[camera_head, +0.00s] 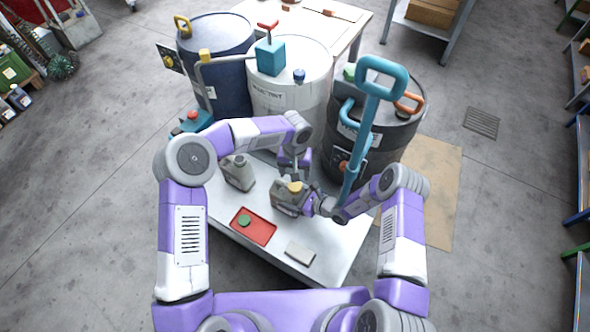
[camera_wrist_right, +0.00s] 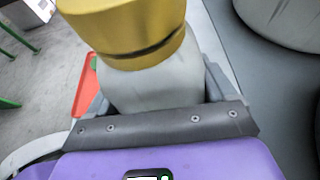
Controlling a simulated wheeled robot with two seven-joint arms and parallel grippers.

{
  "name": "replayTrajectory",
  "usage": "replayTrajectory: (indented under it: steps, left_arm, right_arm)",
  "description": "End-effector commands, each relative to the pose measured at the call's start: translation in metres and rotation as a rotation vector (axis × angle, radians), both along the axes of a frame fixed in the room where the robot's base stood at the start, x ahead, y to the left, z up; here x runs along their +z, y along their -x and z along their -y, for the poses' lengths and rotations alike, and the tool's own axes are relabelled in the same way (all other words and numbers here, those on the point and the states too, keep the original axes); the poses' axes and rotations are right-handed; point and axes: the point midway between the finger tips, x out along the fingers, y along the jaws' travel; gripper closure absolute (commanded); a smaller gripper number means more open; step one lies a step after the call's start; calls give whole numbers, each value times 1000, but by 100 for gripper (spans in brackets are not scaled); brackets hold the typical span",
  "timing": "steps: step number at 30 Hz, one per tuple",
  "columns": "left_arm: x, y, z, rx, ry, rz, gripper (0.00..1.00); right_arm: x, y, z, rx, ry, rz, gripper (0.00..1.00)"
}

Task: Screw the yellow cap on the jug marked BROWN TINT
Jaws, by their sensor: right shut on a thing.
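A grey jug (camera_head: 287,199) stands on the grey table with the yellow cap (camera_head: 295,187) on its neck. My right gripper (camera_head: 307,204) is shut on this jug from the right. In the right wrist view the yellow cap (camera_wrist_right: 120,25) sits over the pale jug neck (camera_wrist_right: 155,85), with a dark line near its lower edge; how far it is screwed on I cannot tell. My left gripper (camera_head: 291,168) points down just above the cap; its fingers are too small to read. No BROWN TINT marking is legible on the jug.
A second grey jug (camera_head: 239,174) stands to the left. A red tray (camera_head: 266,236) holds a green cap (camera_head: 244,221). Blue, white (camera_head: 290,100) and black drums, with a teal pump handle (camera_head: 372,110), crowd the back.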

Motion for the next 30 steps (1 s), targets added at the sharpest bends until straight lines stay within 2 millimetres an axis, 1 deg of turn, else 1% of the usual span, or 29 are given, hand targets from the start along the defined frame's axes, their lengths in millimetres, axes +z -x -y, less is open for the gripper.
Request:
replayTrajectory:
  steps: [3,6,9,13,15,19,30]
  left_arm:
    - [2,0,0,220,0,1,30]
    - [3,0,0,401,0,1,30]
    - [4,0,1,558,1,1,30]
    - [5,0,1,707,1,1,30]
    - [6,0,1,760,1,1,30]
    - [6,-1,1,810,1,2,30]
    - [4,0,1,816,0,1,30]
  right_arm:
    - [0,0,0,0,0,1,100]
    - [0,0,0,0,0,1,100]
    - [0,0,0,0,0,1,100]
    - [0,0,0,0,0,1,100]
    - [0,0,0,0,0,1,100]
    - [0,0,0,0,0,1,100]
    - [0,0,0,0,0,1,100]
